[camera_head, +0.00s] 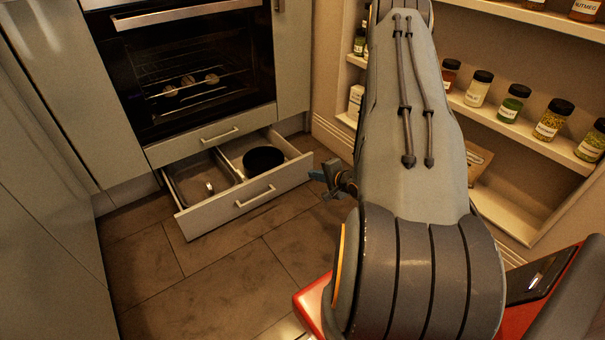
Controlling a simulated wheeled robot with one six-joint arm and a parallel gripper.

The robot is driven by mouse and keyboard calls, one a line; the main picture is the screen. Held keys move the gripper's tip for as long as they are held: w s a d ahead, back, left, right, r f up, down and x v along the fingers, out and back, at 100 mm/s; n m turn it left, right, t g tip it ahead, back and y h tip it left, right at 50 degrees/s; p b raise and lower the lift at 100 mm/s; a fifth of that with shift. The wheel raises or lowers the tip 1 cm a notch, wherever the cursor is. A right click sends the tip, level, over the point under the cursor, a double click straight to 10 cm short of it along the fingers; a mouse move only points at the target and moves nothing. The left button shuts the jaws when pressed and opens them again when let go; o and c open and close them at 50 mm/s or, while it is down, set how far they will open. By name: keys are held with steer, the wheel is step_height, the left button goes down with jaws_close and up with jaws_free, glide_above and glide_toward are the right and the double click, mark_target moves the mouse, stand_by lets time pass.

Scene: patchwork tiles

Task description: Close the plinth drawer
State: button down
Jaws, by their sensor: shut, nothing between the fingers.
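The plinth drawer (246,199) stands open at floor level under the oven, pulled out toward the room. It has a pale front with a bar handle (255,196). A divider splits its inside, with a dark round pan (263,159) in the right part and a small metallic item (209,187) in the left part. My gripper (318,175) is shut and empty, just right of the drawer front's right end, with a small gap seen between them in the picture. My arm hides part of the gripper and the area behind it.
Grey cabinets (40,110) line the left. Shelves of spice jars (510,103) are on the right. The tiled floor (215,268) before the drawer is clear.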

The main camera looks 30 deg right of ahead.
steer(key=b, duration=0.5)
glide_toward(290, 165)
step_height(290, 165, down, 4)
steer(key=w, duration=0.2)
steer(key=w+b, duration=0.1)
steer(key=w, duration=0.1)
steer(key=shift+w+r, duration=0.1)
steer(key=shift+r, duration=0.15)
steer(key=shift+w+r+b, duration=0.1)
steer(key=shift+w+b, duration=0.35)
steer(key=shift+w, duration=0.05)
steer(key=shift+w, duration=0.1)
